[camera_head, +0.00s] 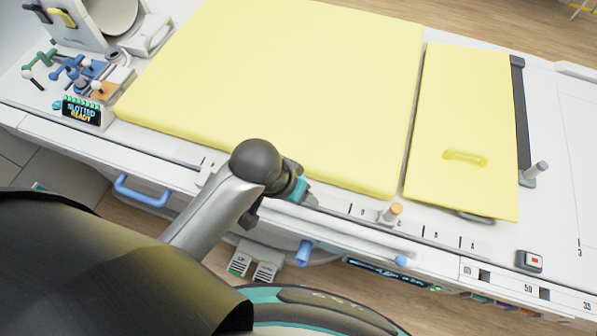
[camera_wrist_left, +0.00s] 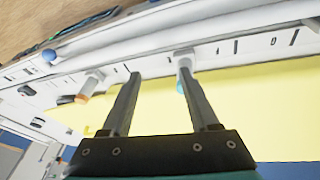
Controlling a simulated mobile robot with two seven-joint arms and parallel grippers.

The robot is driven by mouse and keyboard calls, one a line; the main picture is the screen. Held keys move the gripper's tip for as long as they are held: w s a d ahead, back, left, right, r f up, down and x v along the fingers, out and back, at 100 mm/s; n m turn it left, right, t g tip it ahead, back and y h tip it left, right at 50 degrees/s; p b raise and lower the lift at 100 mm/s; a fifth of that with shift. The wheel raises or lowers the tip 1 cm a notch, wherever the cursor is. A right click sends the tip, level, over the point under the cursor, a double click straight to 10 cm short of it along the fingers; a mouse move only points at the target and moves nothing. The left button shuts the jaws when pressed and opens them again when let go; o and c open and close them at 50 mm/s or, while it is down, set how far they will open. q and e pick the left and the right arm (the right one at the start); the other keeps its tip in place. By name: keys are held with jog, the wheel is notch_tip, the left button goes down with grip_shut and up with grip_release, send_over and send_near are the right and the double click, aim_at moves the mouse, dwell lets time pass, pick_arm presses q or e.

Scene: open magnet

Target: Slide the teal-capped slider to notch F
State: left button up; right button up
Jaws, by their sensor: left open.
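In the left wrist view, the teal-capped slider (camera_wrist_left: 181,87) stands on the pale rail strip (camera_wrist_left: 222,48) with tick marks and letters. Its teal end shows beside the inner side of the right-hand finger, which partly hides it. My left gripper (camera_wrist_left: 160,66) is open, its two dark fingers spread; contact with the slider cannot be told. The letter F cannot be made out. My right gripper is not in view.
An orange-capped slider (camera_head: 391,212) stands farther right on the rail; it also shows in the wrist view (camera_wrist_left: 84,92). A large yellow pad (camera_head: 280,80) and a yellow panel with handle (camera_head: 463,130) lie behind. A blue handle (camera_head: 140,192) and blue knob (camera_head: 304,252) stick out in front.

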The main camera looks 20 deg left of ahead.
pick_arm(q)
jog(key=w+a+r+m+g+y+p, duration=0.1)
jog(key=w+r+g, duration=0.15)
jog(key=r, duration=0.35)
jog(key=w+a+r+g+y+p, duration=0.1)
jog(key=w+r+y, duration=0.15)
jog(key=r, duration=0.25)
jog(key=shift+t+h, duration=0.25)
jog(key=shift+h, duration=0.2)
notch_tip(320, 180, down, 15)
jog(key=shift+d+f+b, duration=0.1)
jog(key=shift+b, duration=0.9)
jog(key=shift+c, duration=0.3)
grip_shut()
